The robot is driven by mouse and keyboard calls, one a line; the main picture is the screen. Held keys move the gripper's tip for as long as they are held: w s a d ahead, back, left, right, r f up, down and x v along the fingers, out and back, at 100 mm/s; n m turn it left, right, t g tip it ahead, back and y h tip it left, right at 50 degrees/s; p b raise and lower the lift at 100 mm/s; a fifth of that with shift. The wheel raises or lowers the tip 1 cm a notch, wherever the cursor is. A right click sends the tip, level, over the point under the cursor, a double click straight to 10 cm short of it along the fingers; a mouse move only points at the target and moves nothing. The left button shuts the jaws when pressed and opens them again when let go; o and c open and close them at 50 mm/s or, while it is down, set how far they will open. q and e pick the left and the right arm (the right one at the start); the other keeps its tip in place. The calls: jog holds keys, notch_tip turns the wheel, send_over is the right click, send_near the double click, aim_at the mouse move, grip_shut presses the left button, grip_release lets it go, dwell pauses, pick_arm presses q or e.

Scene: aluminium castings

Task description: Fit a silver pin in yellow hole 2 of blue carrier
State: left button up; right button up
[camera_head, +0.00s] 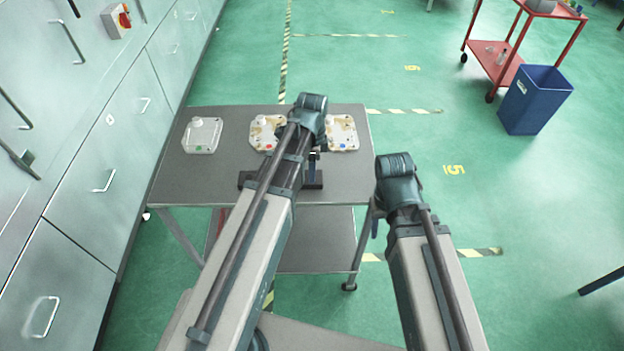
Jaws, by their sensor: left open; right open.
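Three pale carrier plates lie in a row on the grey table (230,185). A dark block (249,180) lies nearer, partly behind my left arm. My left gripper (313,164) is open, small and partly covered, above the dark block's right part. My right gripper (375,227) is open, mostly hidden by its arm, beside the table's right edge. I cannot make out a silver pin or hole 2.
Grey cabinets (120,140) with handles stand along the left. A blue bin (535,100) and a red trolley (510,65) stand at the upper right. The table's left front part is bare. Green floor right of the table is open.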

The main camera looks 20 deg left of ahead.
pick_arm(q)
grip_shut()
jog(key=shift+r, duration=0.1)
dwell(0.4)
